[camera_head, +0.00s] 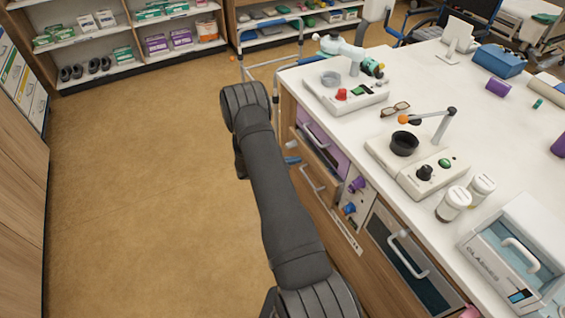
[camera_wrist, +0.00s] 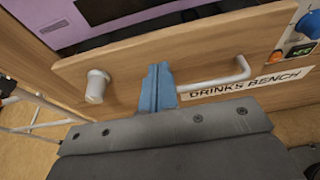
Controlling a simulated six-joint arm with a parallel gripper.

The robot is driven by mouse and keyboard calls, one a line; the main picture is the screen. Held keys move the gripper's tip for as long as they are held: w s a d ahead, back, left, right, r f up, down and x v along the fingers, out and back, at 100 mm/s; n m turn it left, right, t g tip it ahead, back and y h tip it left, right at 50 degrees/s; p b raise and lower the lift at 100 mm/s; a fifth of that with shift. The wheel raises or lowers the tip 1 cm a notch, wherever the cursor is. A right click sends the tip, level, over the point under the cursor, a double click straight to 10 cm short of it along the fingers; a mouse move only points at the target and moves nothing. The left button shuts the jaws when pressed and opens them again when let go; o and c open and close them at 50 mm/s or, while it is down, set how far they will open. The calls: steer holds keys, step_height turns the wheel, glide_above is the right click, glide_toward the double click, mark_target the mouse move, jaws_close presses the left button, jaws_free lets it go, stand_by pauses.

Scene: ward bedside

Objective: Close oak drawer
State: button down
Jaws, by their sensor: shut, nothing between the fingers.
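The oak drawer (camera_head: 316,178) is in the front of the white-topped bench, below a purple-fronted unit. The drawer front seems to stand out a little from the purple unit, but how far is unclear. In the head view my arm hides most of the gripper.
A panel with purple and blue knobs (camera_head: 352,198) is right of the drawer, then a dark-windowed door with a handle (camera_head: 410,258). Devices and jars stand on the bench top (camera_head: 440,110). A metal frame (camera_head: 268,66) stands past the bench's far end. The floor (camera_head: 140,190) on the left is clear.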

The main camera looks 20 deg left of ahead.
mark_target(311, 153)
steer(key=shift+w+d+r, duration=0.1)
steer(key=shift+w+d, duration=1.1)
steer(key=shift+d, duration=0.05)
steer(key=w+d, duration=0.3)
steer(key=shift+w+d, duration=0.1)
steer(key=shift+r, duration=0.1)
steer(key=shift+s+a, duration=0.2)
steer(key=shift+a, duration=0.1)
steer(key=f+v, duration=0.1)
steer(key=v, duration=1.2)
steer(key=shift+s+a, duration=0.35)
steer(key=shift+s, duration=0.1)
